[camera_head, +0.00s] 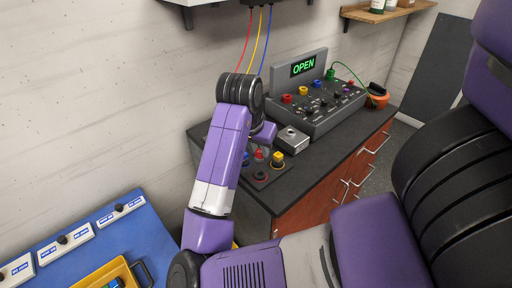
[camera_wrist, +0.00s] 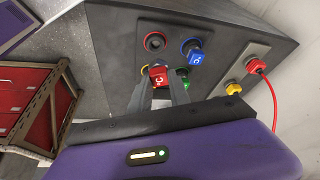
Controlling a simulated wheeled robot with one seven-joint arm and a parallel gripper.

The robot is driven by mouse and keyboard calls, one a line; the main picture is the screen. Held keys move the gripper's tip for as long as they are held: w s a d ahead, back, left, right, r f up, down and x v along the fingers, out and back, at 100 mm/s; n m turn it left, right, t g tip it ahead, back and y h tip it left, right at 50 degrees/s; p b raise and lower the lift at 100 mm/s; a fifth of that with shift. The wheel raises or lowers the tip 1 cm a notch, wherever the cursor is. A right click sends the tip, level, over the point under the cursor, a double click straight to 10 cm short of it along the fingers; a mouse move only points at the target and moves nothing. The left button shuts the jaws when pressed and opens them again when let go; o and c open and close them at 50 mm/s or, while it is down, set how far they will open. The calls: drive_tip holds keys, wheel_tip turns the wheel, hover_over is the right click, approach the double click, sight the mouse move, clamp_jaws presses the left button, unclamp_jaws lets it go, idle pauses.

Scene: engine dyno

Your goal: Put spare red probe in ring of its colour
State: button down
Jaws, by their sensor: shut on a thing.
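My gripper (camera_wrist: 160,88) is shut on the red probe (camera_wrist: 158,75), which has a white mark on its face. It is over a dark panel on the bench in the wrist view. The red ring (camera_wrist: 154,42) is just above the held probe in the picture, apart from it, and its dark centre shows empty. A blue probe (camera_wrist: 194,51) stands in the panel to the right of the red ring. Something green (camera_wrist: 183,74) is partly hidden behind a finger. In the head view the fingertips are mostly hidden by my arm; small coloured pieces show beside it.
A second plate beside the panel bears a yellow plug (camera_wrist: 233,88) and a red plug (camera_wrist: 256,66) with a red cable. In the head view, a console (camera_head: 320,105) with an OPEN display stands on the bench (camera_head: 285,185). Coloured cables hang behind my arm. A blue table (camera_head: 140,235) is at left.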

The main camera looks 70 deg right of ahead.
sight(258, 161)
drive_tip(key=shift+f, duration=0.15)
drive_tip(key=shift+f, duration=0.25)
drive_tip(key=shift+d, duration=0.1)
idle(0.4)
drive_tip(key=shift+f+b, duration=0.25)
drive_tip(key=shift+b, duration=0.05)
idle(0.7)
drive_tip(key=shift+f+b, duration=1.25)
drive_tip(key=shift+f, duration=0.35)
drive_tip(key=shift+f+b, duration=0.8)
drive_tip(key=shift+f, duration=0.2)
drive_tip(key=c, duration=1.1)
unclamp_jaws()
drive_tip(key=shift+c, duration=0.2)
